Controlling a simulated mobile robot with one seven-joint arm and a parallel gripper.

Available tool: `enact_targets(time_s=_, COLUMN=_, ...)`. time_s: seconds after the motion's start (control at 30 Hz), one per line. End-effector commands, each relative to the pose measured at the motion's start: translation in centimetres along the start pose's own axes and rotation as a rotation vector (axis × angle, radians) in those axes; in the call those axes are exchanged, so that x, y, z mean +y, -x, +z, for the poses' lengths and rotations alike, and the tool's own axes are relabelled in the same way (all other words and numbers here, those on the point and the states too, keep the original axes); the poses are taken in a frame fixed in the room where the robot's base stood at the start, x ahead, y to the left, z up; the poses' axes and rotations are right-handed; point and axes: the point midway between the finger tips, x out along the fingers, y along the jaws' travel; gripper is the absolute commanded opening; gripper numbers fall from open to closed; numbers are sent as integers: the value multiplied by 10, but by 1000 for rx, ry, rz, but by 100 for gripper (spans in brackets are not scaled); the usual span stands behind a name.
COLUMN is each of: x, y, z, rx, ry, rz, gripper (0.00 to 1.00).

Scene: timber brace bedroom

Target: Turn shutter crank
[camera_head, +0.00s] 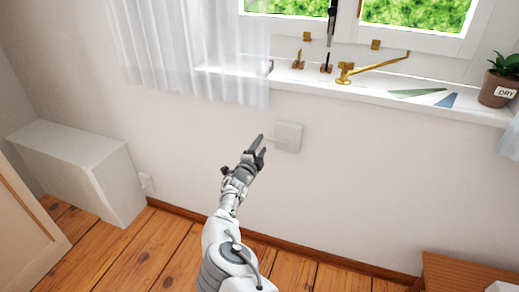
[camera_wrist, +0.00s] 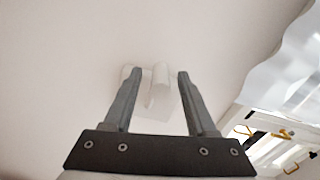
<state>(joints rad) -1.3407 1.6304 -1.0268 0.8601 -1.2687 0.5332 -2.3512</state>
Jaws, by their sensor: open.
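A white square wall plate (camera_head: 288,137) is fixed to the wall below the window sill. A white rounded piece, which looks like the crank handle (camera_wrist: 160,80), sticks out from the plate in the wrist view. My gripper (camera_head: 262,146) is open and just left of the plate in the head view. In the wrist view my gripper (camera_wrist: 156,73) has one finger on each side of the handle, with gaps on both sides. I cannot tell whether the fingertips reach as far as the handle. The handle's shape is hard to make out in the head view.
The window sill (camera_head: 385,94) above carries brass fittings (camera_head: 346,73), flat coloured pieces and a potted plant (camera_head: 499,86) marked DRY. A white curtain (camera_head: 190,50) hangs at left. A white box (camera_head: 75,165) stands on the wooden floor at left. A wooden piece (camera_head: 450,277) is at lower right.

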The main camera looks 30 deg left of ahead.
Motion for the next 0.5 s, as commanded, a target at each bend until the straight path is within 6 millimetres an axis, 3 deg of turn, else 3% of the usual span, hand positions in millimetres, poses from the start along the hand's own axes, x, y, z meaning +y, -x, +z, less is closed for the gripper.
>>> enact_targets(time_s=0.27, x=-2, y=19, z=2, rx=-3, ry=4, rz=1, gripper=57)
enact_targets(time_s=0.5, x=-3, y=57, z=1, rx=-2, ry=4, rz=0, gripper=57)
